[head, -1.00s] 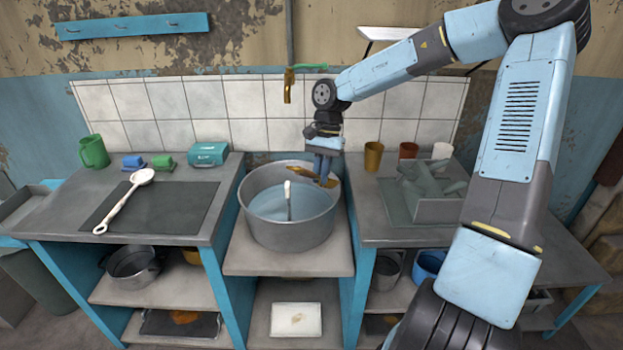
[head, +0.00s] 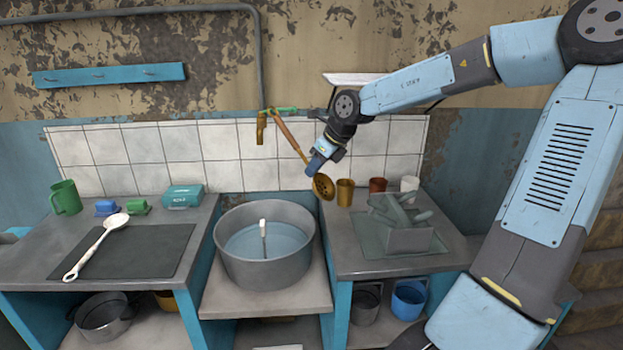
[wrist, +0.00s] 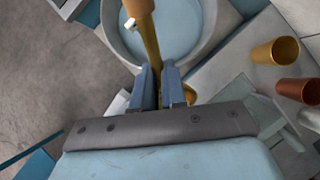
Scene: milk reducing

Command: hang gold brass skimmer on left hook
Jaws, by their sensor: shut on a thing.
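The gold brass skimmer (head: 323,187) has a round perforated head and a long brown handle (head: 289,137) that slants up and to the left. My gripper (head: 311,168) is shut on the skimmer's shaft, above and behind the right rim of the pot. In the wrist view, the shaft (wrist: 151,45) runs between the two blue fingers of my gripper (wrist: 159,85). The blue hook rail (head: 110,75) is on the wall at upper left. Its left hook (head: 50,80) is empty, as are the other hooks.
A large metal pot (head: 262,262) of bluish liquid stands on the middle bench with a utensil in it. A brass tap (head: 261,127) sticks out near the skimmer handle.

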